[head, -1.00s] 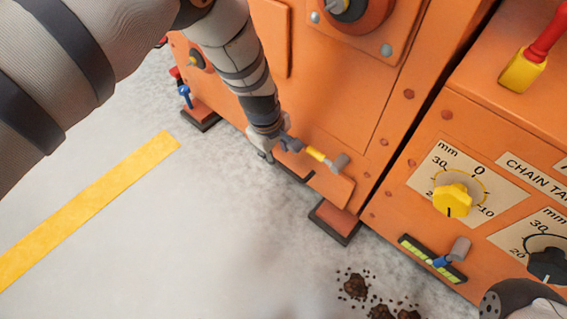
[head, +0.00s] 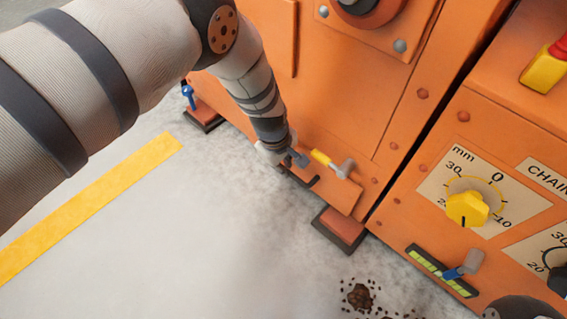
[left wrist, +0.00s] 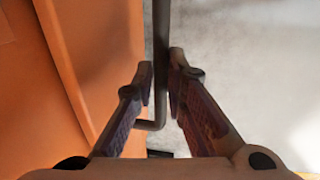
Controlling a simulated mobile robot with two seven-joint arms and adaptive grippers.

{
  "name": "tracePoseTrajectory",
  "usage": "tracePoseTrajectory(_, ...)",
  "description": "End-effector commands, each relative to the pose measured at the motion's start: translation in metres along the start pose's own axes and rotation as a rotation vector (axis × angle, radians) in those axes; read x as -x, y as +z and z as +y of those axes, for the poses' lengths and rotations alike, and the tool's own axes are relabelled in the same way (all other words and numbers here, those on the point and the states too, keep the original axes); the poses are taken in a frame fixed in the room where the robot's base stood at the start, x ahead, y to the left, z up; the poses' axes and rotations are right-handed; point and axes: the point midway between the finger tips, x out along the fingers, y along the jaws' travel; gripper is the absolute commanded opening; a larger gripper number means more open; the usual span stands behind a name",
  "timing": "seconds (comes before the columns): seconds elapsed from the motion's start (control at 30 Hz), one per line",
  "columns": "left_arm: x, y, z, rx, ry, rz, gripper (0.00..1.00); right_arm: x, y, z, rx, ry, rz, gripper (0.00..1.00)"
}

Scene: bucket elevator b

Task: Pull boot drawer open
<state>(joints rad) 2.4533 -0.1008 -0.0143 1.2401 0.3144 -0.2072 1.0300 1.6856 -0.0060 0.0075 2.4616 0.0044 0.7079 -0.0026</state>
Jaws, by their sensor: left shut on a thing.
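The boot drawer (head: 338,194) is the low orange panel at the foot of the orange machine, close above the floor. Its dark bar handle (head: 312,182) runs along the front and also shows in the left wrist view (left wrist: 161,40), where its bent end is visible. My left gripper (head: 284,160) is at the left part of the handle. In the left wrist view its fingers (left wrist: 161,80) stand on either side of the bar and are shut on it. I see no clear gap at the drawer, which my gripper partly hides.
A yellow-handled latch (head: 330,164) sits just above the drawer. Brown clumps (head: 359,297) lie on the floor. A yellow dial (head: 467,208) is on the right panel. The grey floor before the drawer is clear.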

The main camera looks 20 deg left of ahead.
Motion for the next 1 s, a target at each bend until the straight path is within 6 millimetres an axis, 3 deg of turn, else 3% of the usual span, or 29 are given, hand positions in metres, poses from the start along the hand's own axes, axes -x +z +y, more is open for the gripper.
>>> tracePoseTrajectory(0.17,0.004,0.0,-0.011,0.003,-0.002,-0.001,0.0,0.004,0.006,0.001,-0.002,0.0,0.003,0.4)
tracePoseTrajectory(0.37,0.017,-0.001,-0.046,0.004,-0.002,-0.001,0.0,0.02,0.026,0.003,-0.008,0.002,0.023,0.4)
tracePoseTrajectory(0.5,0.027,-0.001,-0.083,0.006,-0.001,0.0,0.0,0.036,0.038,0.004,-0.014,0.002,0.058,0.4)
tracePoseTrajectory(1.0,0.045,-0.002,-0.213,0.006,-0.001,0.0,0.0,0.08,0.051,0.001,-0.028,-0.005,0.176,0.4)
